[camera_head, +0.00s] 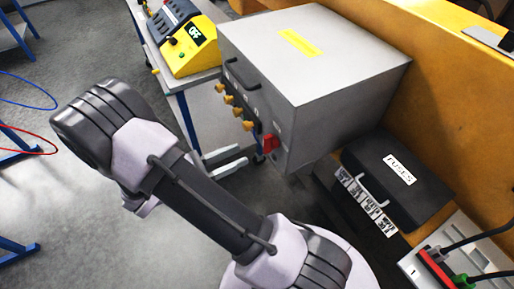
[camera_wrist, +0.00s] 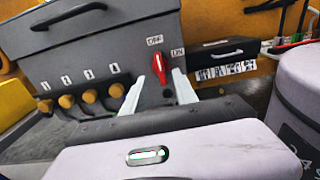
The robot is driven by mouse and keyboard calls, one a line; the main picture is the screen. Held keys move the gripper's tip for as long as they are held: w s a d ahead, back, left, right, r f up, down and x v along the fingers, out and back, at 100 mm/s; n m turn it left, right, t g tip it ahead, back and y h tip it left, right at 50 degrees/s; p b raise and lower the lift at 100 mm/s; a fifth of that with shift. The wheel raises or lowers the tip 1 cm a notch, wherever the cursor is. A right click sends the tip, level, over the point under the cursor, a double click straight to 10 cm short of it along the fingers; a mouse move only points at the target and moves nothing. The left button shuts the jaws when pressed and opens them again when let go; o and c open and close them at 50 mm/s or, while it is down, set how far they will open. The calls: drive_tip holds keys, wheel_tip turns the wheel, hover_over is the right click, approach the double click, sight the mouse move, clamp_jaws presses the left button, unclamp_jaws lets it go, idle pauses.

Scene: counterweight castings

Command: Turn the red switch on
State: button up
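The red switch (camera_wrist: 160,66) is on the front of a grey box (camera_wrist: 105,45), below labels reading OFF and ON. Its handle stands nearly upright, its upper end below the OFF label. It also shows in the head view (camera_head: 270,142), low on the box front. My gripper (camera_wrist: 159,75) is open, with one pale finger on each side of the switch. I cannot tell whether either finger touches it. In the head view my gripper (camera_head: 244,154) is just left of the switch.
Several yellow knobs (camera_wrist: 90,96) and a black handle (camera_wrist: 68,16) are on the box front. A black case marked FUSES (camera_head: 400,180) stands right of the box. A yellow device (camera_head: 187,47) stands on a cart behind. Open grey floor (camera_head: 60,200) lies left.

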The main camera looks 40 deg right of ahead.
sight(263, 144)
drive_tip(key=b+x, duration=0.1)
drive_tip(key=x, duration=0.7)
drive_tip(key=shift+b, duration=0.4)
drive_tip(key=shift+a, duration=0.1)
clamp_jaws()
